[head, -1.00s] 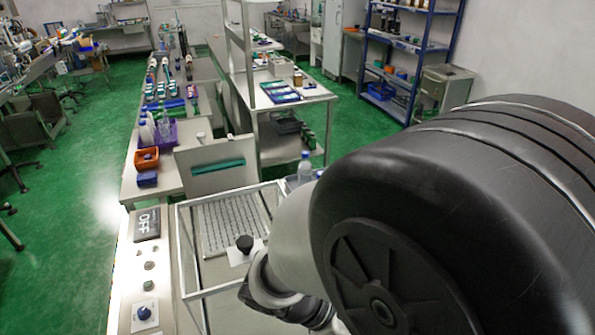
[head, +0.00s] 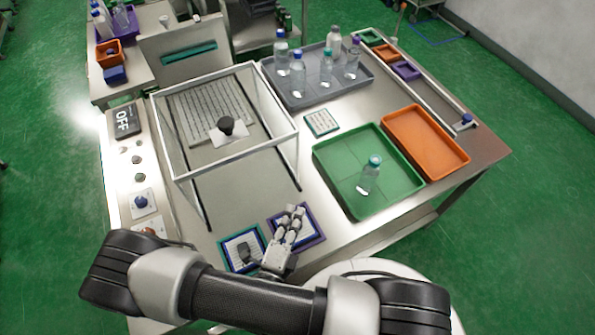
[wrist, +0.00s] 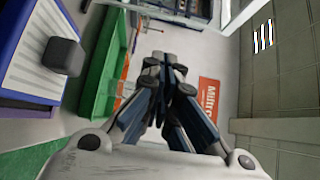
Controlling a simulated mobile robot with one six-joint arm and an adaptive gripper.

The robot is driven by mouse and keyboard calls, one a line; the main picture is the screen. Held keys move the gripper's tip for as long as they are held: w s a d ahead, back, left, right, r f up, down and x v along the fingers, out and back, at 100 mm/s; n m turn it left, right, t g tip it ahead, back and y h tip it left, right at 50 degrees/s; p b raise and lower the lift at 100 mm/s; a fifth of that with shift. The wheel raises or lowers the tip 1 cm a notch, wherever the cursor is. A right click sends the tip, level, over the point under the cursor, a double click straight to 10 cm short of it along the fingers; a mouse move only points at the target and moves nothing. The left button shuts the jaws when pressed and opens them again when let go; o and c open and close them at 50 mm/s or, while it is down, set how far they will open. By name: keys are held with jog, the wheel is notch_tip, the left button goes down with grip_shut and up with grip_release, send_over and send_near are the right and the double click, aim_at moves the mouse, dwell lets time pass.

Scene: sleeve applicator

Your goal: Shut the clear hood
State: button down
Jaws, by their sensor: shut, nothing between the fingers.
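The clear hood (head: 237,156) is a see-through box with a pale frame, in the head view left of centre. It stands over the back part of the steel bench, around a perforated plate (head: 200,110) and a black knob on a white square (head: 226,126). Dark rails run along the bench at its sides and reach forward past it. I cannot tell how the hood is hinged or guided. My gripper (head: 294,211) is shut and empty, in front of the hood, above or near a purple-rimmed tray (head: 313,240). Its closed fingers show in the wrist view (wrist: 165,62).
A teal-rimmed tray (head: 231,262) with a dark block lies left of my gripper. To the right are a green tray (head: 330,183) with a bottle, an orange tray (head: 425,140), and a grey tray (head: 310,98) of bottles. The control panel with an OFF sign (head: 123,121) is left.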

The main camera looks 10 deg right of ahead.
jog(key=w+a+b+x, duration=0.1)
jog(key=a+x, duration=0.1)
jog(key=x, duration=1)
jog(key=shift+w+b, duration=0.35)
jog(key=shift+w, duration=0.15)
